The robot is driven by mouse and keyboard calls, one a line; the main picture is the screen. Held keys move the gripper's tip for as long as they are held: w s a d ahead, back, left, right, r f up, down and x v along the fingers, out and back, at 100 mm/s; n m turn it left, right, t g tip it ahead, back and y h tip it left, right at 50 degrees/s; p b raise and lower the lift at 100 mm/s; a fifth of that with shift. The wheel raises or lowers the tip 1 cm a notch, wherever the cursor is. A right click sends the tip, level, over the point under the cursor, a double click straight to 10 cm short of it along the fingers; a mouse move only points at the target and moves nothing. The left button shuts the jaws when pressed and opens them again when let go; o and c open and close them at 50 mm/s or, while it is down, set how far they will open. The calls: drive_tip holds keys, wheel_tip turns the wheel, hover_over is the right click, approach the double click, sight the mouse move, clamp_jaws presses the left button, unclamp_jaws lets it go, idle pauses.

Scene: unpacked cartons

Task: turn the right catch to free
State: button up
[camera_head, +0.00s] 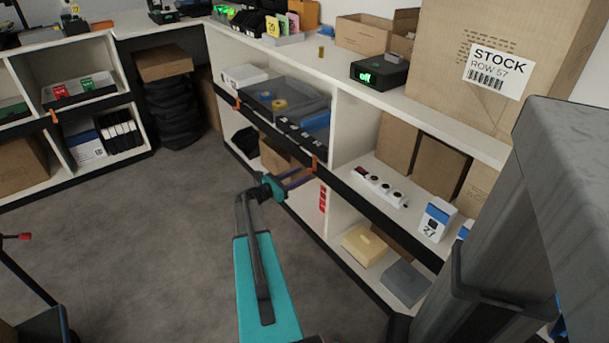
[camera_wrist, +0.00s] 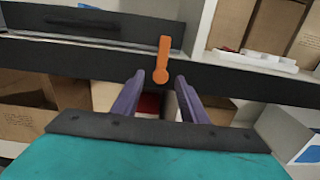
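The right catch (camera_head: 314,163) is a small orange lever on the dark shelf edge, at the right end of a grey tray (camera_head: 262,117). In the wrist view the catch (camera_wrist: 162,58) stands upright, its round end low on the dark rail and its arm reaching up past the rail's top, in front of the tray's right end. My gripper (camera_head: 298,179) is close to the catch. In the wrist view its two purple fingers (camera_wrist: 156,92) are apart, one on each side below the catch, with nothing held. I cannot tell whether a finger touches it.
A second orange catch (camera_head: 237,103) is at the tray's left end. A white power strip (camera_head: 379,187) lies on the shelf to the right. A black box (camera_head: 379,73) with a green display reads "off". The grey floor (camera_head: 150,235) is open to the left.

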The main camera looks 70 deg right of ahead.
drive_tip(key=shift+x, duration=1.35)
drive_tip(key=c, duration=0.9)
drive_tip(key=shift+a, duration=0.35)
clamp_jaws()
drive_tip(key=shift+d, duration=0.3)
